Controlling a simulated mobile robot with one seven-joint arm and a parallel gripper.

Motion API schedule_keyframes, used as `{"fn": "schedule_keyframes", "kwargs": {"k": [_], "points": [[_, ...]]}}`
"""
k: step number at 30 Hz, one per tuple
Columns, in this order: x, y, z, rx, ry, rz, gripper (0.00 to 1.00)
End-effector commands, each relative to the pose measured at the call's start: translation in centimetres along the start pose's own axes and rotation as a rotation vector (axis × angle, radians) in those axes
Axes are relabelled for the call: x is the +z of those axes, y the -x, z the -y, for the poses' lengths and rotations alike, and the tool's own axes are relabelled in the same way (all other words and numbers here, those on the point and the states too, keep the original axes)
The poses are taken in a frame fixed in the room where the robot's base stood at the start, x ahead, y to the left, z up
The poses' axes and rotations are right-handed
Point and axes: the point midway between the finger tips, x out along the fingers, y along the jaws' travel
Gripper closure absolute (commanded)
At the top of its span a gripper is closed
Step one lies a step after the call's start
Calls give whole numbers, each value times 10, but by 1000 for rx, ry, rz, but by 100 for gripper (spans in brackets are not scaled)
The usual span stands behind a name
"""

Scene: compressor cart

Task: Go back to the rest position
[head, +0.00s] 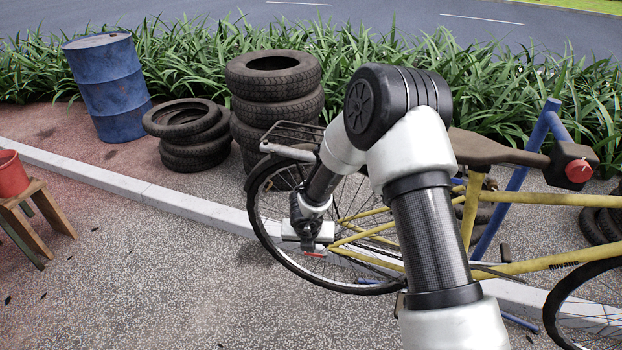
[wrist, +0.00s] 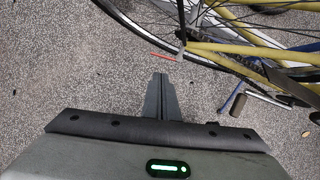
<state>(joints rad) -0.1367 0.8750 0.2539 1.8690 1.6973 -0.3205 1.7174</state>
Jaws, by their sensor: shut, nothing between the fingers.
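My gripper (head: 308,244) hangs low in the head view, in front of the rear wheel of a yellow bicycle (head: 540,263). In the wrist view my gripper (wrist: 159,80) points over the speckled pavement with its fingers together and nothing between them. The bicycle's rear wheel (wrist: 130,28) lies just beyond the fingertips, and I see a gap of pavement between them in that picture. A thin red piece (wrist: 163,56) shows near the wheel, beyond the fingertips. My arm hides part of the bicycle's middle in the head view.
A blue drum (head: 108,88), a tall tyre stack (head: 275,95) and a lower one (head: 190,140) stand at the back. A red bucket (head: 11,174) sits on a wooden stool (head: 30,225) at left. A kerb (head: 170,200) crosses the ground; the front left pavement is clear.

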Motion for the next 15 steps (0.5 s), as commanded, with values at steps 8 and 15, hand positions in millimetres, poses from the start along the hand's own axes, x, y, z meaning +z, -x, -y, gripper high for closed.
{"fn": "schedule_keyframes", "kwargs": {"k": [8, 15], "points": [[48, 54, -8, 77, 254, 123, 100], [99, 210, -15, 144, 1058, 408, 100]]}}
